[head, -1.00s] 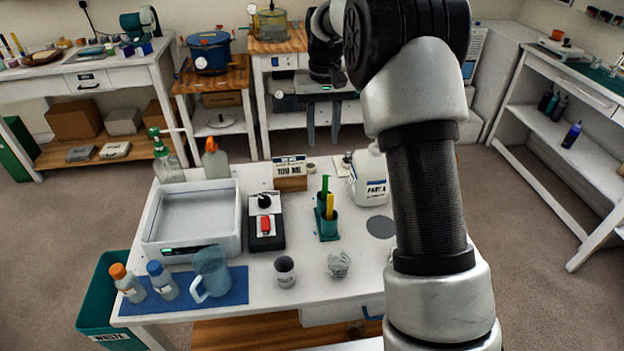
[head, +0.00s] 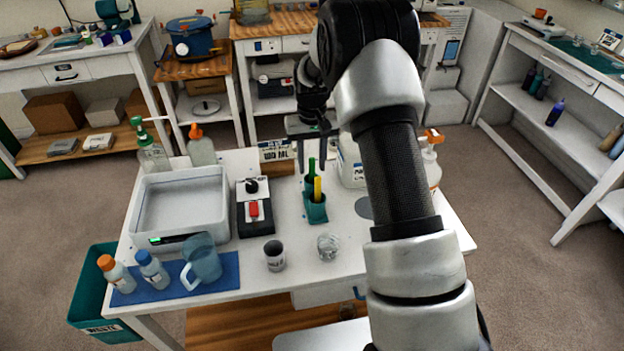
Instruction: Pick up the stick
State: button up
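A green stick (head: 311,168) and a yellow stick (head: 317,189) stand upright in a small teal holder (head: 316,210) on the white table (head: 215,258). I cannot tell which one is the task's stick.
A black device with a red switch (head: 254,210) and a white tray machine (head: 181,238) stand left of the holder. Cups (head: 274,257) are in front. A white jug (head: 350,165) stands close behind right, partly hidden by my arm. A pump bottle (head: 432,165) is farther right.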

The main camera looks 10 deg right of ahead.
aim_at(312, 178)
notch_tip(312, 178, down, 2)
jog(key=shift+f, duration=0.2)
grip_shut()
